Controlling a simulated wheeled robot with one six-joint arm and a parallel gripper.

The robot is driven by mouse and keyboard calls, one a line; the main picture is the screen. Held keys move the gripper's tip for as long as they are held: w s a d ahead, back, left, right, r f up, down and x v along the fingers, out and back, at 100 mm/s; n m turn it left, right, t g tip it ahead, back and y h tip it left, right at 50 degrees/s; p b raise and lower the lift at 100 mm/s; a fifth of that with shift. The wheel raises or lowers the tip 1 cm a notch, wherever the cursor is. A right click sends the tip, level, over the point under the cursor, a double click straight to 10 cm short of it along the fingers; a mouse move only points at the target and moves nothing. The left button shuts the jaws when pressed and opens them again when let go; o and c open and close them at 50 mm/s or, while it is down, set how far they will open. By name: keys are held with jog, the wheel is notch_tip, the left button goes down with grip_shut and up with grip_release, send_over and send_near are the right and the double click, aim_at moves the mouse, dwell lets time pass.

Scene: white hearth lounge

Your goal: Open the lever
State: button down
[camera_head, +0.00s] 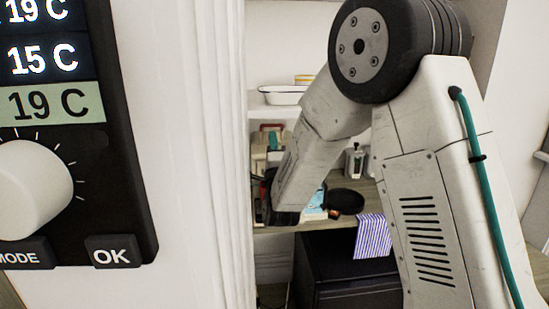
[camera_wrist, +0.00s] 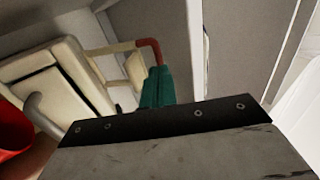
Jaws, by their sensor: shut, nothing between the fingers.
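A cream appliance (camera_wrist: 45,75) lies at the left of the wrist view. A pale lever arm (camera_wrist: 110,49) reaches from it to a red grip (camera_wrist: 148,46). My gripper (camera_wrist: 158,72) shows as teal fingers, shut and empty, with the tips right at the lower end of the red grip. I cannot tell whether they touch it. In the head view, a cream appliance (camera_head: 259,150) with a red handle (camera_head: 270,127) stands on the counter, partly hidden by my arm. My fingers cannot be made out there.
A wall edge with a control panel (camera_head: 60,110) fills the left of the head view. A white dish (camera_head: 284,96) sits on a shelf above. A soap bottle (camera_head: 355,162), a black pan (camera_head: 345,201) and a striped cloth (camera_head: 374,236) are nearby. A red object (camera_wrist: 14,135) is left in the wrist view.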

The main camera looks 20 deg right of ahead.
jog(key=shift+x, duration=1.15)
jog(key=shift+w+d+r, duration=0.15)
jog(key=shift+w+r, duration=0.5)
jog(key=shift+r, duration=0.3)
